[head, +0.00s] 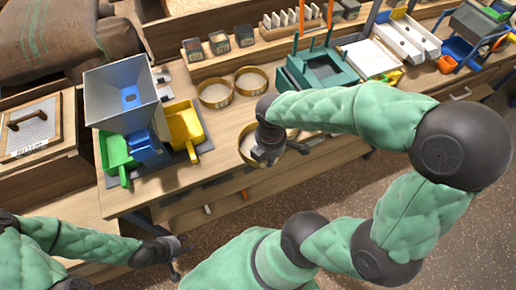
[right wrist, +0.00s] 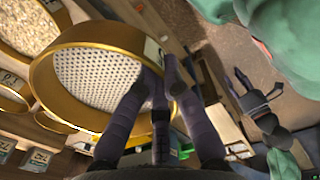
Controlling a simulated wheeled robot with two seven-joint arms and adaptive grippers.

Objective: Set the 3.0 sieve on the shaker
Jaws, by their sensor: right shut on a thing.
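A brass-rimmed sieve (head: 243,152) with a pale perforated mesh hangs in my right gripper (head: 268,154), in front of the bench's front edge. In the right wrist view, the fingers (right wrist: 160,90) are closed on the rim of this sieve (right wrist: 90,75), which looks tilted. A pale label on its rim is too small to read. Two other brass sieves (head: 215,94) (head: 251,81) rest on the bench.
Small labelled tubs (head: 219,42) line a back shelf. White trays (head: 368,58) lie right of the green device.

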